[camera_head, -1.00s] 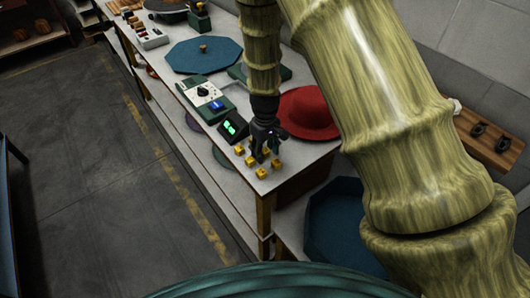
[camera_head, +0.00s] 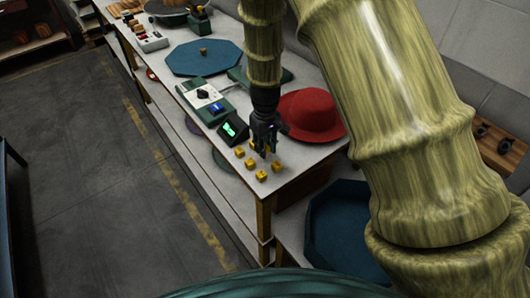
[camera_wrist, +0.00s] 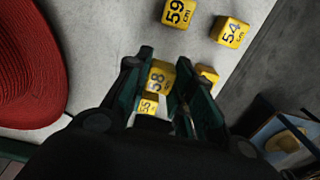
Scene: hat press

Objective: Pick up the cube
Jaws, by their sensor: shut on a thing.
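A yellow cube marked 58 cm (camera_wrist: 160,79) sits between the two fingers of my gripper (camera_wrist: 157,66) in the wrist view. My gripper is shut on it. In the head view my gripper (camera_head: 265,151) is over the near end of the workbench, and the held cube is mostly hidden by the fingers. Other yellow cubes stand around: one marked 59 cm (camera_wrist: 177,13), one marked 54 cm (camera_wrist: 230,32), one that seems to read 55 (camera_wrist: 148,103), and one partly behind the right finger (camera_wrist: 208,74).
A red hat (camera_head: 313,113) lies right of my gripper, and a small black display (camera_head: 233,129) with a green sign stands left. Behind are a green-and-white control box (camera_head: 204,99) and a blue octagonal board (camera_head: 203,58). A blue tray (camera_head: 345,190) lies lower right. The bench's front edge is close.

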